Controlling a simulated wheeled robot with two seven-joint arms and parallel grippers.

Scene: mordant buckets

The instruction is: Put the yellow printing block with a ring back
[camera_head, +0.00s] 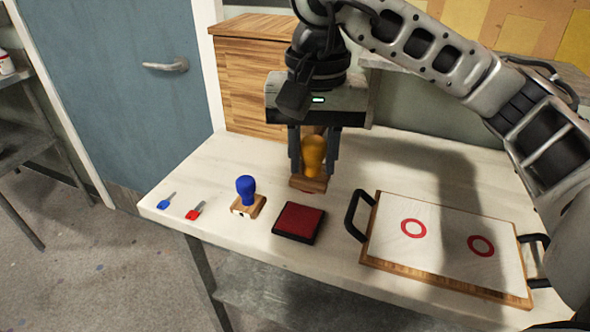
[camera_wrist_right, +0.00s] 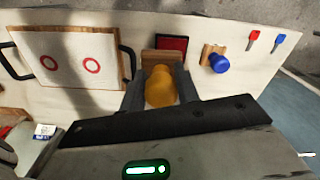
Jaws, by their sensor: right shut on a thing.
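The yellow printing block (camera_head: 313,155) has a yellow knob on a wooden base and is between the fingers of my right gripper (camera_head: 314,150). The gripper is shut on the knob. The block's base is behind the red ink pad as seen from the front; I cannot tell whether it touches the table. The block also shows in the right wrist view (camera_wrist_right: 160,88). A blue-knobbed block (camera_head: 246,192) stands upright on the table to the left. The red ink pad (camera_head: 299,222) lies just in front of my right gripper. My left gripper is not in view.
A wooden tray (camera_head: 440,277) with black handles holds a white sheet (camera_head: 450,245) bearing two red rings, at the right. A blue key-like piece (camera_head: 166,201) and a red one (camera_head: 195,211) lie at the table's left end. A wooden cabinet (camera_head: 250,85) stands behind.

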